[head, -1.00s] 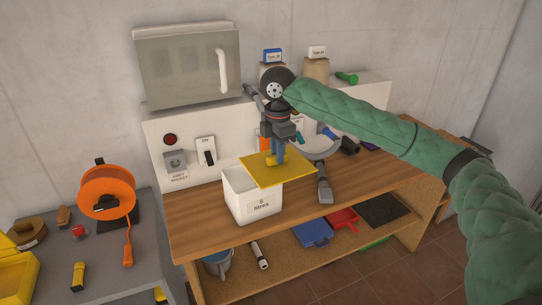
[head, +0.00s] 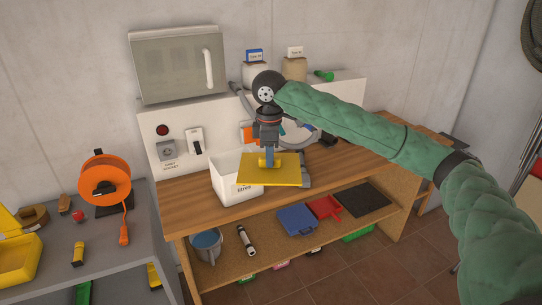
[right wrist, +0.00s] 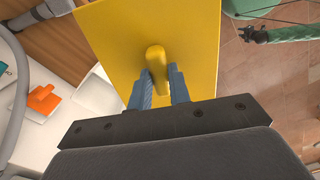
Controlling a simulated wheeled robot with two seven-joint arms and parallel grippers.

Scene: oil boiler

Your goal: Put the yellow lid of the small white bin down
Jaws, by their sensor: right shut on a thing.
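My right gripper (head: 268,160) is shut on the knob of the yellow lid (head: 285,177). It holds the lid level or nearly so, to the right of the small white bin (head: 232,190) and overlapping its right part in the head view. The bin stands on the wooden workbench (head: 200,208) with its left part uncovered. In the right wrist view the lid (right wrist: 190,30) fills the top middle, its knob between the blue fingers (right wrist: 160,88). I cannot tell how far the lid is above the bench. My left gripper is not in view.
A grey hose with a flat nozzle (head: 305,170) lies on the bench behind the lid. A white panel (head: 175,135) with switches stands behind the bin. The lower shelf holds a bucket (head: 206,243), a flashlight (head: 245,240) and a blue tray (head: 297,219). The bench front strip is clear.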

